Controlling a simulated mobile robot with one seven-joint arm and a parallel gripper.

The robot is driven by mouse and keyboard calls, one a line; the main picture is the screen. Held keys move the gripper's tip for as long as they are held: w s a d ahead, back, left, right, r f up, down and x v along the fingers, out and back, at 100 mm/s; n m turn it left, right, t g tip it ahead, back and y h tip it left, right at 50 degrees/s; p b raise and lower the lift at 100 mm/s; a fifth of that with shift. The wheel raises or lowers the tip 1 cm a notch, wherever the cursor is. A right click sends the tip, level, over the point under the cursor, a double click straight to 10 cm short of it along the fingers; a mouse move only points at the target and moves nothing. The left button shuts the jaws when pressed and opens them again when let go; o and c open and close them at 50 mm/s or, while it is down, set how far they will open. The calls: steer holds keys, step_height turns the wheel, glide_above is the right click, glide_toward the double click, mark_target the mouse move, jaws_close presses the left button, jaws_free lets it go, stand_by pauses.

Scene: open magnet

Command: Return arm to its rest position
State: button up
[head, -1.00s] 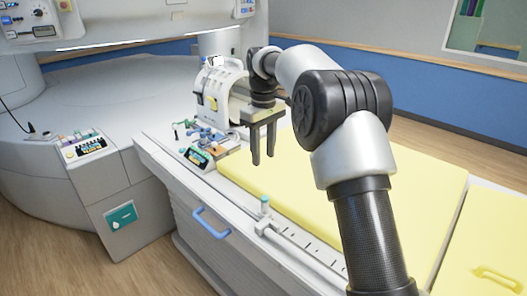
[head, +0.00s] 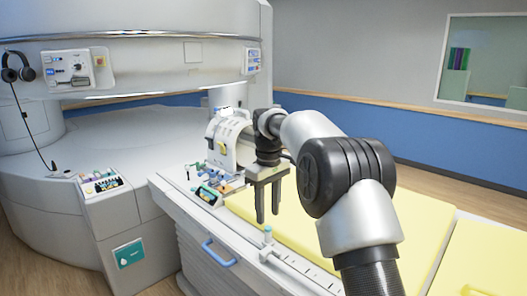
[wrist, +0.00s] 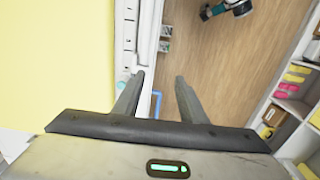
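My gripper (head: 267,218) points down above the near side of the yellow-padded table (head: 330,236), in front of the white coil housing. In the wrist view my gripper (wrist: 159,76) has its two fingers spread apart with nothing between them. The wrist view looks past the fingers to the table's edge and the wooden floor. My arm is bent and reaches in from the lower right of the head view.
The open magnet (head: 130,130) fills the left. A white coil housing (head: 222,145) and small coloured items (head: 207,193) stand at the table's far end. A blue handle (head: 218,253) is on the table's side. Shelves (wrist: 296,100) show in the wrist view.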

steer(key=s+d+r+m+t+p, duration=0.15)
steer(key=s+d+r, duration=0.25)
steer(key=s+r, duration=0.4)
steer(key=s+d+r+m+t+p, duration=0.1)
steer(key=s+d+r+m+p, duration=0.2)
steer(key=s+r, duration=0.55)
steer(key=s+d+f+m+t, duration=0.1)
steer(key=s+d+f+m, duration=0.1)
steer(key=s, duration=0.7)
steer(key=s+d+f+m+t+p, duration=0.1)
steer(key=s+d+f+m+t, duration=0.1)
steer(key=s, duration=0.8)
steer(key=shift+s+d, duration=0.3)
steer(key=shift+d, duration=0.55)
steer(key=shift+m, duration=0.25)
steer(key=shift+c, duration=0.9)
steer(key=shift+d, duration=0.1)
